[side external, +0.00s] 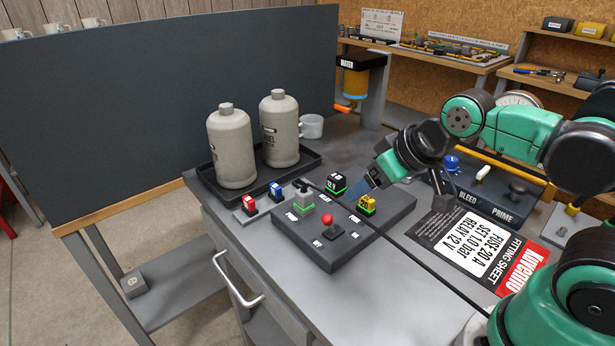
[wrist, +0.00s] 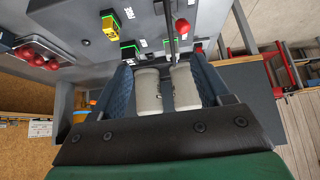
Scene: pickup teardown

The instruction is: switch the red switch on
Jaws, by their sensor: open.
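The red switch (side external: 327,219) is a small red knob on a short stem near the front of the dark grey panel (side external: 345,245) on the bench. A red knob that looks like the same switch shows in the wrist view (wrist: 181,26) near the top. I cannot tell clearly which way it is tipped. My gripper (side external: 363,190) is above the panel's back part, by the yellow and black blocks, apart from the red switch. In the wrist view its blue fingers (wrist: 163,72) are spread with nothing held between them.
Two grey canisters (side external: 231,150) stand in a black tray behind. A fitting sheet (side external: 480,245) lies right.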

